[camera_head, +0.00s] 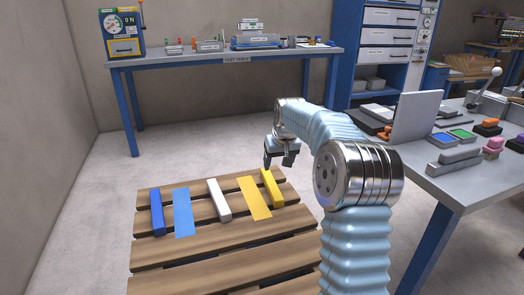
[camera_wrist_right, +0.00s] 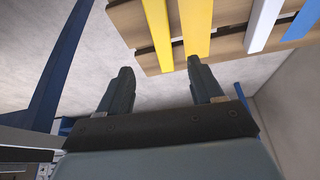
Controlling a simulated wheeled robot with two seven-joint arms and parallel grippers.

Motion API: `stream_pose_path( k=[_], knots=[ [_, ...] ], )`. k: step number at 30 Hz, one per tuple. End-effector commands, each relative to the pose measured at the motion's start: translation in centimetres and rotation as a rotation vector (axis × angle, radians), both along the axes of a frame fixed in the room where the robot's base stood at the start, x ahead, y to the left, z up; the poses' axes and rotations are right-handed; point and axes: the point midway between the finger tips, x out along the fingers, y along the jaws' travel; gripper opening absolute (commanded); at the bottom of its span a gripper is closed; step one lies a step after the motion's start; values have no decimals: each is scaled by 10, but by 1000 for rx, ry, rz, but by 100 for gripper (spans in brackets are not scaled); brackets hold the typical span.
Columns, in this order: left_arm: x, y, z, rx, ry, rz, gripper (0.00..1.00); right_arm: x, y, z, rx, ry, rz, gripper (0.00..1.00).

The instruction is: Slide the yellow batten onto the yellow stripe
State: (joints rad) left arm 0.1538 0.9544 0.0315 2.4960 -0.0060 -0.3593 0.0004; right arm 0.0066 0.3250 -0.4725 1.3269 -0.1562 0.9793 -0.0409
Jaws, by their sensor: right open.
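The yellow batten (camera_head: 271,188) lies on the right part of a wooden pallet (camera_head: 190,253). The flat yellow stripe (camera_head: 254,199) is just left of it, and the batten appears beside the stripe, not over it. My right gripper (camera_head: 278,162) is open and empty, above the far edge of the pallet near the batten's far end. In the right wrist view my two fingers (camera_wrist_right: 159,66) are spread, with the yellow batten (camera_wrist_right: 157,30) and the yellow stripe (camera_wrist_right: 195,28) beyond them. My left gripper is not in view.
A white batten (camera_head: 219,200), a blue stripe (camera_head: 183,213) and a blue batten (camera_head: 157,212) lie further left on the pallet. A grey workbench (camera_head: 458,181) with parts stands at right. A test table (camera_head: 225,57) stands at the back. Floor around the pallet is clear.

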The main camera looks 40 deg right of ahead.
Motion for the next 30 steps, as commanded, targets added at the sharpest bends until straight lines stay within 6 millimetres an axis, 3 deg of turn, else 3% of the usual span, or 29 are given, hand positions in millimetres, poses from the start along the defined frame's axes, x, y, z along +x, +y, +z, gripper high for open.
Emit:
stream_pose_path(
  k=[7, 21, 30],
  knots=[
    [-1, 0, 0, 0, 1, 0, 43, 7, -3, -21, 1, 4, -1, 66],
    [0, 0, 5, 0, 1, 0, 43, 41, -17, -109, 1, 3, -1, 66],
    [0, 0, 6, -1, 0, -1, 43, 49, -20, -127, 0, 0, 0, 66]
  ],
)
